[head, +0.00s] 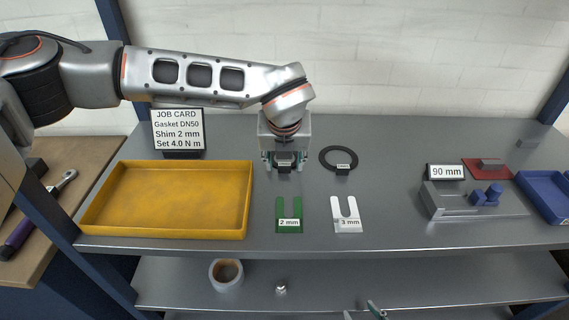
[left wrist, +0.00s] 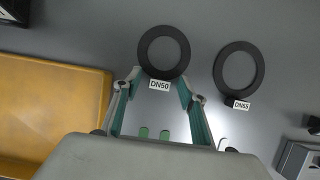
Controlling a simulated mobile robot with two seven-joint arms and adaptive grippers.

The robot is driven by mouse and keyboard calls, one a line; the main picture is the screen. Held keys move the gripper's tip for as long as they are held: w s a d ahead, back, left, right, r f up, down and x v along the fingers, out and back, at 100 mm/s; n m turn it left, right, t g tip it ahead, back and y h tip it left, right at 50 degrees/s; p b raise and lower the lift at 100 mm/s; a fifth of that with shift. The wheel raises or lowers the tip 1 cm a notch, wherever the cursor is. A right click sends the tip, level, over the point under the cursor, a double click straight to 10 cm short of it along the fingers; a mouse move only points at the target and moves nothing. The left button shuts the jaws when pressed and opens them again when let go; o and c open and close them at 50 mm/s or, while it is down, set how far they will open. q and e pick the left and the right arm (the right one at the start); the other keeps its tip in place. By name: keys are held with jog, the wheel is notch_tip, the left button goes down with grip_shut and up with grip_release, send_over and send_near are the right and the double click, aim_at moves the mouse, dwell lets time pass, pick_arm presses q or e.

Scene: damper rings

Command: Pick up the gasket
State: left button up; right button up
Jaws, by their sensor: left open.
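The job card (head: 177,128) reads Gasket DN50, Shim 2 mm, Set 4.0 N m. The black gasket ring labelled DN50 (left wrist: 142,50) shows in the left wrist view, at the tips of my left gripper (left wrist: 158,77). Its label lies between the two fingers. The gripper is open, with nothing held. In the head view my left gripper (head: 285,166) points down over the bench and hides this ring. A second, larger black ring (head: 323,156) lies just to its right; it also shows in the left wrist view (left wrist: 219,70). My right gripper (head: 364,313) barely shows at the bottom edge.
A yellow tray (head: 165,233) stands left of the gripper. A green 2 mm shim (head: 283,212) and a white 3 mm shim (head: 338,211) lie in front. A grey fixture (head: 440,200) with blue parts, a 90 mm sign (head: 446,172) and a blue tray (head: 545,188) are at right.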

pick_arm(q)
jog(key=c, duration=1)
jog(key=shift+o, duration=0.2)
jog(key=shift+r, duration=0.1)
